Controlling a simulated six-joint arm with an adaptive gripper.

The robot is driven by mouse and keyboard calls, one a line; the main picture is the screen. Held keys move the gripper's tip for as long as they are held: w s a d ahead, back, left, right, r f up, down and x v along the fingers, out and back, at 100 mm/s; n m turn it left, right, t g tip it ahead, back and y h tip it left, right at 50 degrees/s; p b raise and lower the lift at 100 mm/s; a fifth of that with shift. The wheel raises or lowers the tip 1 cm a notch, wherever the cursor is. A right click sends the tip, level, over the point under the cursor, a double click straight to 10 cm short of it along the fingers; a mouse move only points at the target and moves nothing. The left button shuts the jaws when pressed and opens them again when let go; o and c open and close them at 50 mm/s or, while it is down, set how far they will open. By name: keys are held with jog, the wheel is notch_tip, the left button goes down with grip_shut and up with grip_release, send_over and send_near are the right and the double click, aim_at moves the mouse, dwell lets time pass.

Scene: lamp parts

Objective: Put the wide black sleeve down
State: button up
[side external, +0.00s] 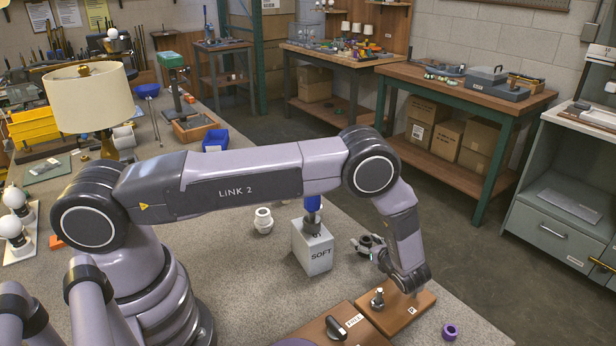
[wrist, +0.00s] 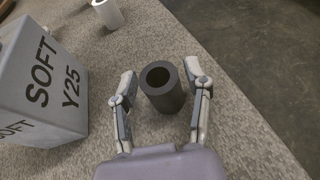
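The wide black sleeve (wrist: 164,98) is a short dark tube with an open bore, between the two fingers of my gripper (wrist: 160,76) in the wrist view. A narrow strip of the grey surface shows between the left finger and the sleeve; the right finger is very close to its side. My gripper looks open around it. In the side view my gripper (side external: 369,247) is low over the bench, right of the grey SOFT block, with the dark sleeve (side external: 371,240) at its fingers. I cannot tell whether the sleeve's bottom touches the bench.
The grey SOFT block (side external: 311,254) stands close by on the left, with a blue-handled tool in it. A white sleeve (side external: 263,221) stands behind it. A wooden board with a metal post (side external: 397,309) and a purple ring (side external: 450,331) are in front. The bench edge is to the right.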

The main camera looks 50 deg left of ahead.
jog(key=shift+o, duration=0.4)
jog(key=shift+d+r, duration=0.1)
jog(key=shift+r, duration=0.15)
jog(key=v, duration=1.1)
jog(key=shift+d+r, duration=0.1)
jog(key=shift+d, duration=0.15)
jog(key=s+a+r+n+g+h, duration=0.1)
jog(key=s+a+r+n+h, duration=0.15)
jog(key=r, duration=0.55)
jog(key=s+a+r+n+g+h, duration=0.15)
jog(key=a+r+n, duration=0.25)
jog(key=r, duration=0.5)
jog(key=s+a+r+n+g+h, duration=0.1)
jog(key=s+a+r+n+h, duration=0.2)
jog(key=r, duration=0.5)
jog(key=s+a+r+n+t+h, duration=0.1)
jog(key=s+r+n+h, duration=0.1)
jog(key=s, duration=0.6)
jog(key=s+a+r+n+t+h, duration=0.1)
jog(key=s+r+n+t+h, duration=0.1)
jog(key=s+r+n, duration=0.2)
jog(key=s+a+r+n+t+h, duration=0.1)
jog(key=s+r+n+t, duration=0.1)
jog(key=s+n, duration=0.4)
jog(key=shift+s+a+r+h, duration=0.4)
jog(key=shift+s+r, duration=0.35)
jog(key=shift+s, duration=2.05)
